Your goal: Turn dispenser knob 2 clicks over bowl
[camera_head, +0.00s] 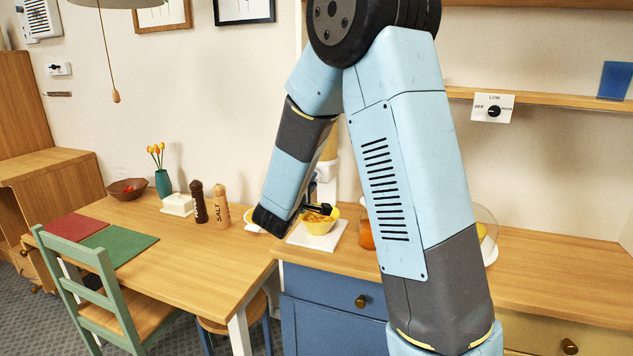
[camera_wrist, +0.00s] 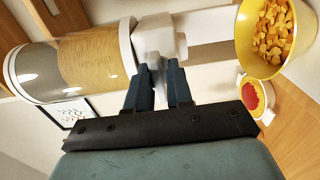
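The dispenser (camera_wrist: 88,62) is a cylinder with tan, grain-like contents and white end bands; it lies slanted in the wrist view. In the head view the dispenser (camera_head: 327,172) is mostly hidden behind my arm. Its pale knob (camera_wrist: 160,40) sits at its lower end. My gripper (camera_wrist: 161,82) has its two dark fingers on either side of the knob's grip and appears shut on it. In the head view my gripper (camera_head: 317,208) is just above the yellow bowl (camera_head: 319,229). The bowl (camera_wrist: 262,69) holds orange-yellow pieces in the wrist view.
The bowl stands on a white board (camera_head: 298,238) on the wooden counter. An orange vessel (camera_head: 366,236) stands to its right, partly behind my arm. A table (camera_head: 165,262) at left holds salt (camera_head: 221,206) and pepper (camera_head: 198,202) mills. The right counter (camera_head: 560,280) is largely clear.

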